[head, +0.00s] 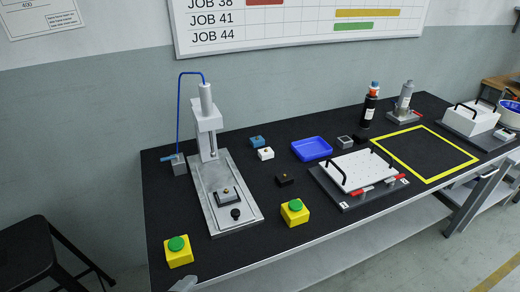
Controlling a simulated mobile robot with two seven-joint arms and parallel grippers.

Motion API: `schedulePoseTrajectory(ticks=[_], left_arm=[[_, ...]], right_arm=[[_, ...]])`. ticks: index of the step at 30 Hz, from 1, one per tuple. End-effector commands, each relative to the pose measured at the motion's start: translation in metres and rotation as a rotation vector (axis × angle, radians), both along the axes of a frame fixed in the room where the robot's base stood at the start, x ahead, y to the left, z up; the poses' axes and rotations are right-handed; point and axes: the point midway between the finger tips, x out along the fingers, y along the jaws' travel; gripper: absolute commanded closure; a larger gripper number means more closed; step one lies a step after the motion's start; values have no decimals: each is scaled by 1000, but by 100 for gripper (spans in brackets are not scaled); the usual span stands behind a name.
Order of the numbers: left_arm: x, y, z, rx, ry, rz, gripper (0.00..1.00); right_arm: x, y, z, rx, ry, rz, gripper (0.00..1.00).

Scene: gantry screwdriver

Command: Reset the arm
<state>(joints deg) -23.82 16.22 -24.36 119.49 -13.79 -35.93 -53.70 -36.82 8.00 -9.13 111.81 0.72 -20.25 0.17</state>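The gantry screwdriver (209,131) stands upright at the left of the black bench, with a blue hose arching over its top. Its head is raised above the metal base plate (243,211). A dark block with a small brass-coloured top (227,193) sits on that plate, with a black knob (235,214) in front of it. Two yellow boxes with green buttons stand near the front edge, one at the left (179,252) and one at the right (295,212). A small pale grey piece shows at the bottom edge; I cannot tell whether it is my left gripper. My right gripper is out of view.
A blue tray (311,149), small blocks, a white perforated plate with black handles (358,170), and bottles (370,105) stand on the bench. The yellow-outlined area (456,174) is empty. A black stool (28,245) stands at the left.

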Motion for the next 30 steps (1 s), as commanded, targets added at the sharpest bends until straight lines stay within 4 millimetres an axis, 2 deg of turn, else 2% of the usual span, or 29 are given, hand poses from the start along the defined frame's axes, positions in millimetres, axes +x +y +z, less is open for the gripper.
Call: schedulePoseTrajectory(ticks=[3,9,15,20,30], left_arm=[[-13,13,-17,-271,107,199,8],[-34,37,-42,-696,242,535,8],[-51,55,-57,-963,307,762,8],[-55,60,-60,-1034,318,822,8],[-55,60,-60,-1035,319,822,8]], right_arm=[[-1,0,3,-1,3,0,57],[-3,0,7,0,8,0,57],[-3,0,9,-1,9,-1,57],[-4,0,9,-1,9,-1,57],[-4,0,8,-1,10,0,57]])
